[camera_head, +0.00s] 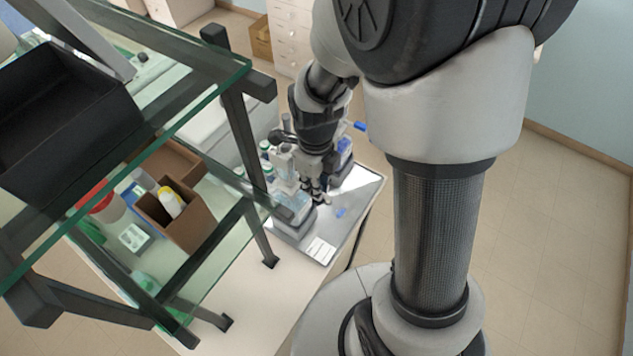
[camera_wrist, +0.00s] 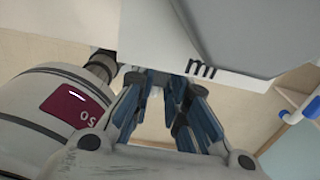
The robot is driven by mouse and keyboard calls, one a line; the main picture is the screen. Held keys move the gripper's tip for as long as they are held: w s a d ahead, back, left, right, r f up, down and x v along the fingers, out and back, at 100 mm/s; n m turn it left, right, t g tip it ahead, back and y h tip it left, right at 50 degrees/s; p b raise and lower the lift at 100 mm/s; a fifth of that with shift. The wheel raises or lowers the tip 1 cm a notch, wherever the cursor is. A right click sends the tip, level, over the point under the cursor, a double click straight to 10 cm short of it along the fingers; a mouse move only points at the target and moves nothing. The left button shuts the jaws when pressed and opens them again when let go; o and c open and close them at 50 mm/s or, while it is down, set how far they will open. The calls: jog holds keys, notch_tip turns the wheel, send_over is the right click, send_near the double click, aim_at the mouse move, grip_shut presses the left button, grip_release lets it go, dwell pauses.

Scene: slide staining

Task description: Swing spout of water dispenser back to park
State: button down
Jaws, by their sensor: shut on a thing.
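My gripper (camera_head: 315,192) is low over the tray at the far end of the bench, among the bottles and equipment. In the wrist view my gripper (camera_wrist: 163,84) has its blue-padded fingers reaching up under a white body (camera_wrist: 205,35) with black marks. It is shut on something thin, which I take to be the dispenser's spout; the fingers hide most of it. I cannot tell the spout's angle or where it is relative to its park position.
A metal tray (camera_head: 352,203) holds a white label card (camera_head: 320,250) and small blue pieces. A white container with a red label (camera_wrist: 75,103) is close on the left of the wrist view. A glass-shelved rack (camera_head: 225,80) stands left of my arm, with a brown box (camera_head: 190,235) inside.

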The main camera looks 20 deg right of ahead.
dwell(0.4)
jog(key=c, duration=1.6)
grip_release()
jog(key=shift+o, duration=0.2)
notch_tip(320, 180, up, 12)
